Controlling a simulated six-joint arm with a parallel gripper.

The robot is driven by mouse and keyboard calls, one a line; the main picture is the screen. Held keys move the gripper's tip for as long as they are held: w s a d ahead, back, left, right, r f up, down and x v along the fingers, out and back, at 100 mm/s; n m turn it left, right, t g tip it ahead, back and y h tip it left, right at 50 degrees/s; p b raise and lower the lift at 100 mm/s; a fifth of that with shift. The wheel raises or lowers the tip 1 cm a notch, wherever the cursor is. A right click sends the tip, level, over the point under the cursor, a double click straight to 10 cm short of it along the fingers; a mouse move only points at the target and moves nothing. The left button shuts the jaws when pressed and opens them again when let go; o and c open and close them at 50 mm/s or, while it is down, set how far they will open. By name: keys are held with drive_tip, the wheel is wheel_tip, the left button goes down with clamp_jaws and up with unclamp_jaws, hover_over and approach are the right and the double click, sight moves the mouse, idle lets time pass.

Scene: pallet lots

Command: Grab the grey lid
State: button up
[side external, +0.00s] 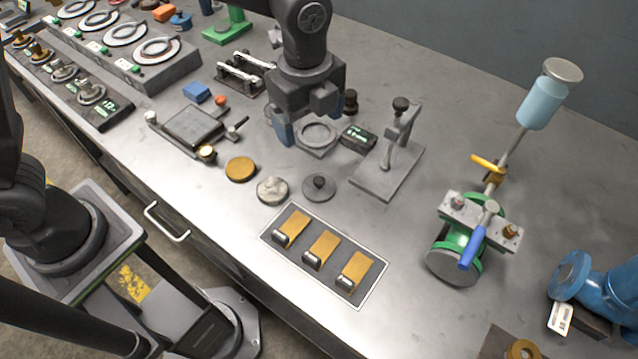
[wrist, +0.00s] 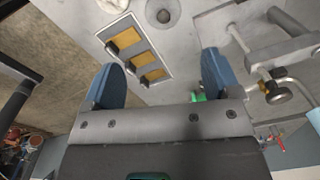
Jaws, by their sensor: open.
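The grey lid (side external: 319,193) is a flat round disc with a dark knob on top. It lies on the metal bench, just behind the panel with yellow plates. In the wrist view the lid (wrist: 163,8) shows at the top edge, partly cut off, ahead of the fingertips. My gripper (side external: 310,122) is open and empty, with blue fingers pointing down near a square grey fixture with a round ring (side external: 317,147). It is up and back from the lid and apart from it. In the wrist view both fingers of my gripper (wrist: 163,72) stand wide apart with nothing between them.
A silver disc (side external: 272,190) and a brass disc (side external: 240,169) lie left of the lid. The panel with yellow plates (side external: 318,280) is in front. A stand with a black knob (side external: 386,180) rises at the right. Clear bench lies between stand and green valve (side external: 468,239).

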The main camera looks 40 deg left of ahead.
sight(319, 179)
drive_tip(key=shift+m, duration=0.6)
drive_tip(key=f, duration=0.5)
drive_tip(key=d+f, duration=0.1)
drive_tip(key=f, duration=0.9)
drive_tip(key=shift+w+d+f, duration=0.15)
drive_tip(key=shift+d+f, duration=0.05)
drive_tip(key=shift+d, duration=0.1)
drive_tip(key=shift+c, duration=0.5)
drive_tip(key=c, duration=0.6)
